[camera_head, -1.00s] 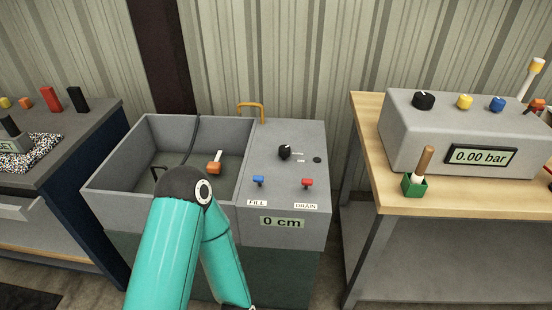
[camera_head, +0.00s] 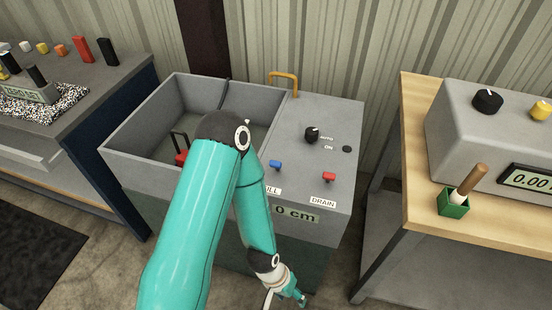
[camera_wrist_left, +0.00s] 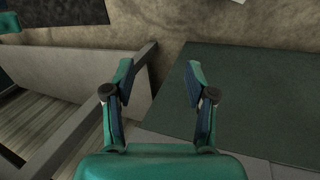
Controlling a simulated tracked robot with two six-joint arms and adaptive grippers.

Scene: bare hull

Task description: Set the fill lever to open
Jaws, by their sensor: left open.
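The blue fill lever (camera_head: 275,165) stands on the grey panel of the sink unit (camera_head: 335,120), behind its partly covered FILL label (camera_head: 270,189). The red drain lever (camera_head: 329,177) is to its right, and a display (camera_head: 297,214) on the front reads 0 cm. My left gripper (camera_head: 288,299) is low in front of the unit, below and apart from the fill lever. In the left wrist view the left gripper (camera_wrist_left: 158,80) is open, with nothing between its fingers. The fill lever is not in the wrist view. My right gripper is not in view.
A black knob (camera_head: 312,135) marked AUTO and ON sits on the panel. The open basin (camera_head: 150,110) is to the left, partly behind my left arm. A wooden bench (camera_head: 420,175) with a grey box stands at right; a dark cabinet (camera_head: 115,120) stands at left.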

